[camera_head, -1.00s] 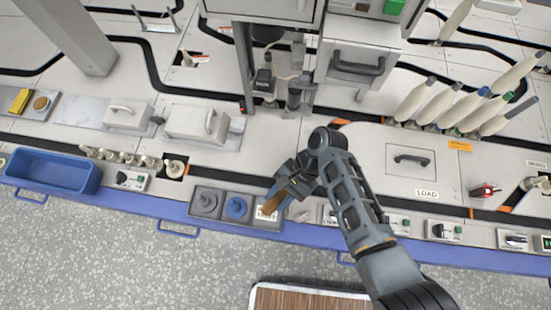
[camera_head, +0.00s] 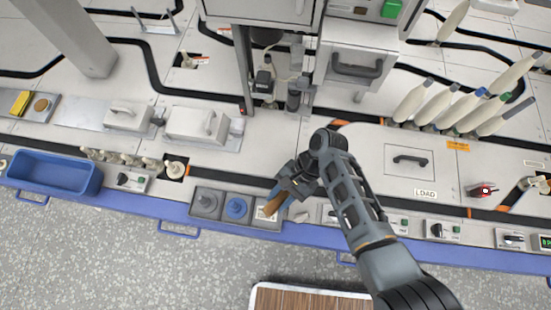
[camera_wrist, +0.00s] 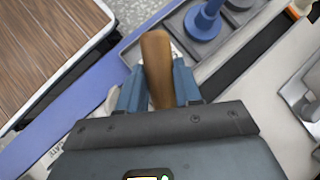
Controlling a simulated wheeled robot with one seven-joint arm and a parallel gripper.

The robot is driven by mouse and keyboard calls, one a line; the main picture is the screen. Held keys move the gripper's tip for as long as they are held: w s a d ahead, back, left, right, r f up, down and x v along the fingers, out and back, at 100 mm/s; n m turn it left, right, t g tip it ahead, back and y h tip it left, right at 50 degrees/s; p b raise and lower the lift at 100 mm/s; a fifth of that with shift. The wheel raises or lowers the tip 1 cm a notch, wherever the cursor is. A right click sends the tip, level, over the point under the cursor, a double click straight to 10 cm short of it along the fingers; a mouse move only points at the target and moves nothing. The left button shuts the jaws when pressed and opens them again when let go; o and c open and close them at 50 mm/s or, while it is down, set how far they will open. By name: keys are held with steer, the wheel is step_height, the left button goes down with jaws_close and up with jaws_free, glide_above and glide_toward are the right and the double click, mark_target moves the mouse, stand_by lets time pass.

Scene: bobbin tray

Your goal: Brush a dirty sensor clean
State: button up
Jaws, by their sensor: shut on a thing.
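My gripper (camera_head: 283,192) is at the front edge of the machine table, over the right end of a grey tray. It is shut on a brown wooden handle (camera_head: 273,206), which looks like a brush handle. In the wrist view the handle (camera_wrist: 157,65) stands between the two blue-grey fingers (camera_wrist: 158,88). Any bristles are hidden by the gripper. The grey tray (camera_head: 222,212) has a grey knobbed piece (camera_head: 206,202) at left, a blue one (camera_head: 236,207) in the middle and a white label at right, partly covered by the handle. I cannot pick out the dirty sensor.
A blue bin (camera_head: 50,174) sits at the left front edge. Several pale bobbins (camera_head: 440,108) lean at the right behind the LOAD plate (camera_head: 408,170). A grey housing (camera_head: 355,70) stands behind my gripper. A wood-topped surface (camera_head: 305,298) is in front, below the table.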

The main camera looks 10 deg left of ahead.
steer(key=shift+w+d+r, duration=0.15)
steer(key=shift+d, duration=0.1)
steer(key=shift+a+r, duration=0.15)
steer(key=shift+a, duration=0.95)
steer(key=shift+d+f, duration=0.2)
steer(key=shift+d, duration=0.35)
steer(key=shift+d+f, duration=0.2)
steer(key=shift+d, duration=0.35)
steer(key=shift+a+r+p, duration=0.2)
steer(key=shift+a+p, duration=0.1)
steer(key=shift+a, duration=0.8)
steer(key=shift+d+r+p, duration=0.25)
steer(key=shift+d+p, duration=0.4)
steer(key=shift+d, duration=0.45)
steer(key=shift+a+f+b, duration=0.3)
steer(key=shift+a+b, duration=0.05)
steer(key=shift+a, duration=0.05)
steer(key=shift+a+f+b, duration=0.2)
steer(key=shift+a+b, duration=0.1)
steer(key=shift+a, duration=0.4)
steer(key=shift+d+r+p, duration=0.25)
steer(key=shift+d+p, duration=0.2)
steer(key=shift+d, duration=0.7)
